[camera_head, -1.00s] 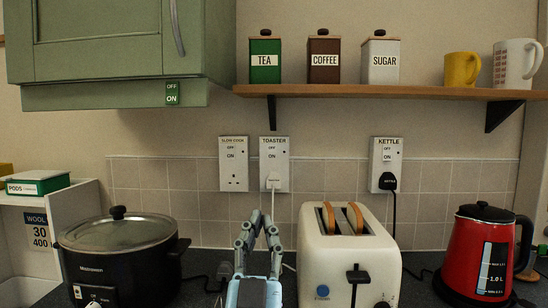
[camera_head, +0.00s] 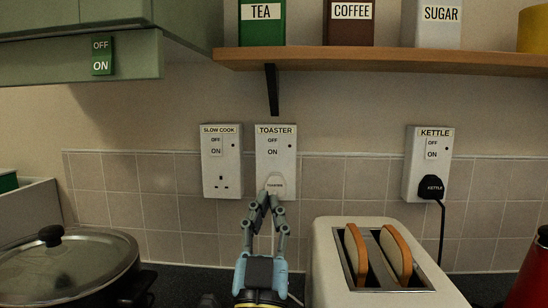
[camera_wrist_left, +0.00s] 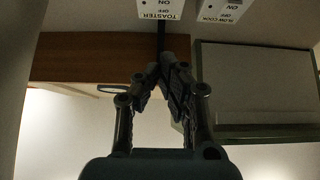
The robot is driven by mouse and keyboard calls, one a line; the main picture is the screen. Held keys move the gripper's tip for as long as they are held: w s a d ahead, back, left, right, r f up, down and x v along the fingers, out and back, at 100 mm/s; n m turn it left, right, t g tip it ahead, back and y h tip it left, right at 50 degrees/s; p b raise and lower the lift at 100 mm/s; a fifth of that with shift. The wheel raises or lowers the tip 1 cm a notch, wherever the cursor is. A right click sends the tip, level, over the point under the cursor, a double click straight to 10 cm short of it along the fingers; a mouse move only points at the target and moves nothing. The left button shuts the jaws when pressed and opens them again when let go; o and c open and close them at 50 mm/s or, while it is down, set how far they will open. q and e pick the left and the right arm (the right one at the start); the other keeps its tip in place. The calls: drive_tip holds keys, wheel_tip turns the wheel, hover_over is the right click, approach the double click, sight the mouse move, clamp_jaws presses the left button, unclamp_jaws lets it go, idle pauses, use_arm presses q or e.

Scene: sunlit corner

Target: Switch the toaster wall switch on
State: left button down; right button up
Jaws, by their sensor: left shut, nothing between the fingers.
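The toaster wall switch (camera_head: 272,147) is on a white socket plate labelled TOASTER, with OFF above ON. A white plug (camera_head: 275,184) sits in the socket below it. The plate also shows upside down at the top of the left wrist view (camera_wrist_left: 161,9). My left gripper (camera_head: 269,200) is shut and empty, its fingertips pointing up in front of the plug's lower part, below the switch. I cannot tell whether the fingertips touch the plug. The toaster (camera_head: 333,236) is cream with two bread slices in its slots. My right gripper is not in view.
The SLOW COOK plate (camera_head: 221,170) is just left and the KETTLE plate (camera_head: 428,175) with its black plug is to the right. A wooden shelf (camera_head: 390,60) with canisters runs above. A black slow cooker (camera_head: 65,268) stands at lower left, a red kettle (camera_head: 530,275) at right.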

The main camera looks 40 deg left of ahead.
sight(275, 140)
use_arm(q)
drive_tip(key=p+x, duration=0.1)
drive_tip(key=x, duration=0.3)
drive_tip(key=f+p+x, duration=0.1)
drive_tip(key=p+x, duration=0.1)
drive_tip(key=x, duration=0.2)
drive_tip(key=w+a+f+p+x, duration=0.1)
drive_tip(key=x, duration=0.3)
drive_tip(key=shift+w+a+r, duration=0.15)
drive_tip(key=shift+w+a, duration=0.05)
drive_tip(key=shift+w, duration=0.15)
drive_tip(key=shift+a, duration=0.1)
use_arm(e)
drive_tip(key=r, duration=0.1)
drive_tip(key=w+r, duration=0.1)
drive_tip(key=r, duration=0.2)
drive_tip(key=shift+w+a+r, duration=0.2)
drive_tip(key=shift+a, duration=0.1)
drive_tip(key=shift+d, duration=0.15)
use_arm(q)
drive_tip(key=shift+w, duration=0.1)
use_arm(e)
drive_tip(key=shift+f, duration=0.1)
